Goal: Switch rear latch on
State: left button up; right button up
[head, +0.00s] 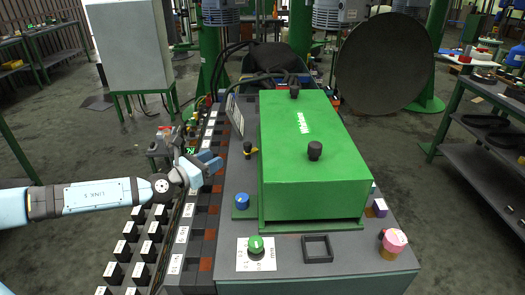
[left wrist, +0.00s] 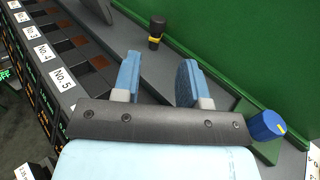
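A small black knob with a yellow band (head: 248,149) stands on the grey deck at the left side of the green box (head: 310,160). It also shows in the left wrist view (left wrist: 156,32), upright beyond my fingers. I cannot tell from its look whether this is the rear latch or how it is set. My left gripper (head: 212,163) is to the left of this knob, apart from it. Its two blue fingers (left wrist: 158,82) are open with nothing between them. My right gripper is not in view.
A blue knob (head: 242,201) stands on the deck near the box's front left corner, right of my fingers in the wrist view (left wrist: 266,125). A green knob (head: 256,244) and a pink-topped button (head: 393,241) are at the front. Numbered slots (head: 180,235) line the left edge.

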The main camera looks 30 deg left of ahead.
aim_at(248, 143)
pick_arm(q)
jog(key=shift+w+f, duration=0.25)
jog(key=shift+f, duration=0.5)
jog(key=shift+w+d+b, duration=0.1)
jog(key=shift+w+b, duration=0.15)
jog(key=shift+b, duration=0.05)
jog(key=shift+w+d+r+p, duration=0.15)
jog(key=shift+w+p, duration=0.15)
jog(key=shift+w, duration=0.3)
jog(key=p+x, duration=0.1)
jog(key=x, duration=1)
jog(key=shift+w+d, duration=0.15)
jog(key=shift+w, duration=0.4)
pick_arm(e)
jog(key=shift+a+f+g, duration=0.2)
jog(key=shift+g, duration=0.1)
